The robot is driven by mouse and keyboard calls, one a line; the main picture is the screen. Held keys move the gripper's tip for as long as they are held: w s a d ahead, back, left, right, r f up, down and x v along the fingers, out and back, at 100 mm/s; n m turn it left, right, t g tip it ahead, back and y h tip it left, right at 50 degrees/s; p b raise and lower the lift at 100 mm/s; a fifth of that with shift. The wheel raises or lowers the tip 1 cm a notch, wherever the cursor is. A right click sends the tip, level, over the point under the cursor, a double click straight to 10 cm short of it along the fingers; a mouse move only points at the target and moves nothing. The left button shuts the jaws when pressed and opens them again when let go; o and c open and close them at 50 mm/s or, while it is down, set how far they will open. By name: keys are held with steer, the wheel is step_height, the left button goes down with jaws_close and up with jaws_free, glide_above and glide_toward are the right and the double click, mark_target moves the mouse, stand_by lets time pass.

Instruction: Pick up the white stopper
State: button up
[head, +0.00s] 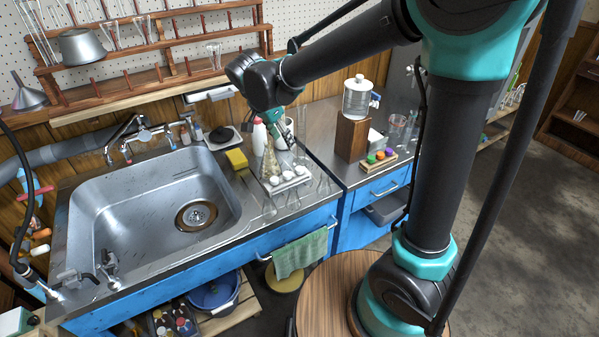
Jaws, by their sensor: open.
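Several small white rounded pieces (288,176) sit in a row on a grey tray (268,190) on the counter right of the sink. I cannot tell whether one is the white stopper. Orange, green and purple pieces, perhaps stoppers, stand on a wooden block (367,167) farther right; no white one is clear there. My gripper (290,143) points down above the counter, behind the row of white pieces, near a conical glass flask (270,160) and a white container. Its fingers are small and partly hidden by the arm; it is open, with nothing visibly held.
A steel sink (130,215) fills the left counter, with a yellow sponge (237,159) at its right rim. A wooden stand (351,138) holds a lidded glass jar (357,98). Wall shelves with glassware (150,47) rise behind. A green towel (300,256) hangs in front.

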glide_above(299, 169)
steer(key=s+a, duration=0.2)
step_height(299, 169, down, 11)
steer(key=shift+d+r, duration=0.1)
steer(key=shift+x, duration=2.75)
steer(key=shift+w, duration=0.15)
steer(key=shift+r, duration=0.1)
steer(key=shift+c, duration=0.5)
steer(key=c, duration=0.8)
